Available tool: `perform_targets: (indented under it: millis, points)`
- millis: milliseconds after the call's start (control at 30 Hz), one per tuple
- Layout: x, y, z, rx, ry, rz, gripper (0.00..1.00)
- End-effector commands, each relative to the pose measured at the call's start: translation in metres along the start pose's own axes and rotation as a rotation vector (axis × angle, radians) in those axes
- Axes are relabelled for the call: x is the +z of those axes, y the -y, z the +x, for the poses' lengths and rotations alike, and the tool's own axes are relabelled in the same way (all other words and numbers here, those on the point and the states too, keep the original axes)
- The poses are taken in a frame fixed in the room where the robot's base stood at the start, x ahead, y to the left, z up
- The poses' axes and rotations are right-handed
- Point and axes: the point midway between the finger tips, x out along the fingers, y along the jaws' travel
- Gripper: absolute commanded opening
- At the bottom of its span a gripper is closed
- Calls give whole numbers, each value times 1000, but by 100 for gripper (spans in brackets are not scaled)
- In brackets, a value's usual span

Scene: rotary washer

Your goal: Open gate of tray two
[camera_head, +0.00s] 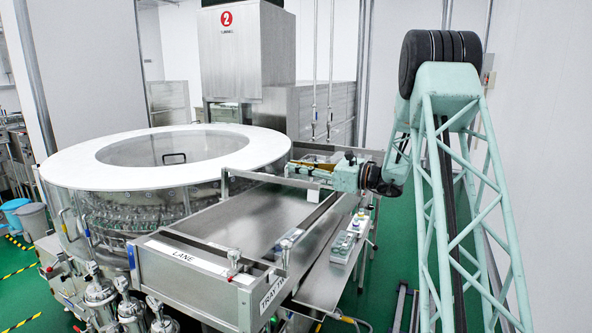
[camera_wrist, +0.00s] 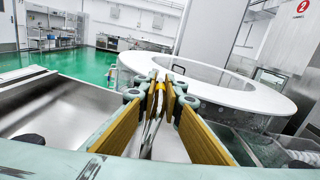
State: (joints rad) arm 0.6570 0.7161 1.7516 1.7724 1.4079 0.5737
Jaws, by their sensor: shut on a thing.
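The steel tray (camera_head: 240,225) with a partly readable "TRAY TW…" label (camera_head: 272,290) on its near right corner lies in front of the round washer. A thin metal gate bar (camera_head: 258,177) runs across the tray's far end, beside the washer. My gripper (camera_head: 296,166) is at the right end of that bar. In the wrist view, my gripper (camera_wrist: 160,84) has its yellow-brown finger pads closed toward the tips around a thin shiny metal bar (camera_wrist: 153,128), apparently part of the gate. The exact contact at the tips is small and partly hidden by the fingers.
The round washer (camera_head: 70,178) with a white rim stands left of the tray. A front panel marked "LANE" (camera_head: 180,256) and small clamp knobs edge the tray's near side. A control box (camera_head: 343,247) sits along the right. The tray floor is empty.

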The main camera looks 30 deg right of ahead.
Motion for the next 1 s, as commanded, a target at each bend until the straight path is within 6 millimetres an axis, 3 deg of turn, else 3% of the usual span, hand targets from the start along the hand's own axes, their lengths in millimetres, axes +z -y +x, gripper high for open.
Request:
perform_targets:
  millis: [100,133,300,733,1000]
  points:
    - [8,3,0,-3,8,-8,0]
    - [8,3,0,-3,8,-9,9]
    - [6,2,0,-2,6,-7,22]
    - [4,2,-4,-2,4,-4,22]
    - [4,2,-24,-2,4,-5,22]
